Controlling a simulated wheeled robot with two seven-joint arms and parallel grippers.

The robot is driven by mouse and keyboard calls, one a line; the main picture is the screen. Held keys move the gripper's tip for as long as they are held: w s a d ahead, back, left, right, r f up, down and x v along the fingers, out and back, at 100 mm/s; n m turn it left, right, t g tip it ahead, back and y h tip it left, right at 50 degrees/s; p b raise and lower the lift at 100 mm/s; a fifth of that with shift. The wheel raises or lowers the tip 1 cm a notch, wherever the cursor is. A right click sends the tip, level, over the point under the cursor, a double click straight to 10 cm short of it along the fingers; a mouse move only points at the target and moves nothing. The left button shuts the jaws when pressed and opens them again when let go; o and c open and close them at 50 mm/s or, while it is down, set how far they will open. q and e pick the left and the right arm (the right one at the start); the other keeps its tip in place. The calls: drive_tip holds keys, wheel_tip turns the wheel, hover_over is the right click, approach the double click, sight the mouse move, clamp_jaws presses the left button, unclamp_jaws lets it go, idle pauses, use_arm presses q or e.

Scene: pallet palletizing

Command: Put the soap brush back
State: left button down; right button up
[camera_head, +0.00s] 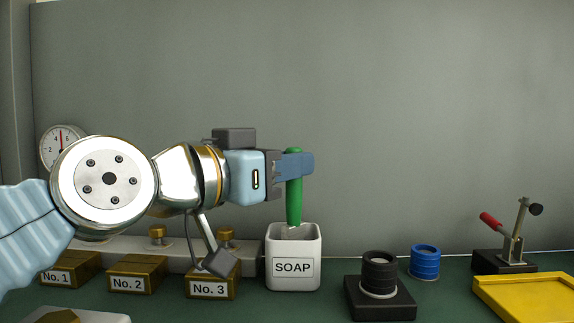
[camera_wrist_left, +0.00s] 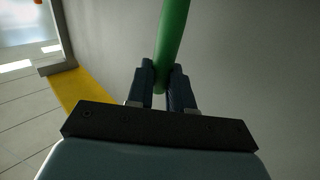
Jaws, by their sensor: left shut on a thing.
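The soap brush (camera_head: 294,205) has a green handle and stands upright. Its lower end is at the mouth of the white pot (camera_head: 293,270) labelled SOAP, and the pot's rim hides what is below. My left gripper (camera_head: 298,166) comes in from the left above the pot and is shut on the upper handle. In the left wrist view the green handle (camera_wrist_left: 173,40) passes between the two dark fingers (camera_wrist_left: 168,82). My right gripper is in neither view.
Brass blocks labelled No. 1 (camera_head: 70,271), No. 2 (camera_head: 137,276) and No. 3 (camera_head: 212,284) stand left of the pot. A black ring stack (camera_head: 380,273), a blue ring stack (camera_head: 425,262), a red-handled clamp (camera_head: 507,240) and a yellow tray (camera_head: 525,290) stand to the right.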

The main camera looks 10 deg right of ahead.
use_arm(q)
drive_tip(key=c, duration=1)
unclamp_jaws()
drive_tip(key=b+v, duration=0.1)
drive_tip(key=v, duration=0.6)
drive_tip(key=shift+s+a, duration=0.2)
drive_tip(key=shift+r, duration=0.15)
